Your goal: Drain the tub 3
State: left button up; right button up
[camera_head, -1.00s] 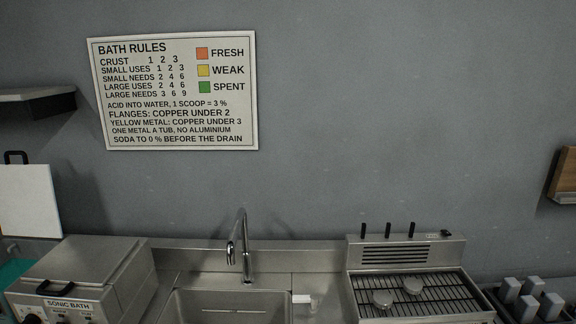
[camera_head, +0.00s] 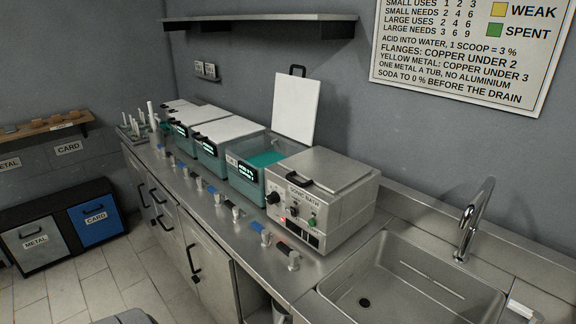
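A row of teal tubs stands on the steel counter. The nearest tub (camera_head: 243,176) is open and shows teal liquid (camera_head: 265,159); its white lid (camera_head: 296,104) stands upright behind it. The tubs farther back have white lids lying shut, such as the near closed lid (camera_head: 229,130). Small lit displays are on the tub fronts, too small to read, so I cannot tell which tub is number 3. Several small grey taps or knobs, one of them a grey knob (camera_head: 266,239), line the counter's front edge. Neither of my grippers is in view.
The sonic bath (camera_head: 322,190) stands between the open tub and the sink (camera_head: 413,285) with its faucet (camera_head: 473,220). The rules sign (camera_head: 460,50) is on the wall. Metal and blue card bins (camera_head: 97,220) stand at the left. The tiled floor before the cabinets looks clear.

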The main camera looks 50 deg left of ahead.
aim_at(236, 210)
jog(key=u, duration=1.65)
jog(key=i+j+z, duration=0.1)
jog(key=z, duration=0.25)
jog(key=j+z, duration=0.15)
jog(key=z, duration=0.2)
jog(key=i+j+z, duration=0.1)
jog(key=z, duration=0.25)
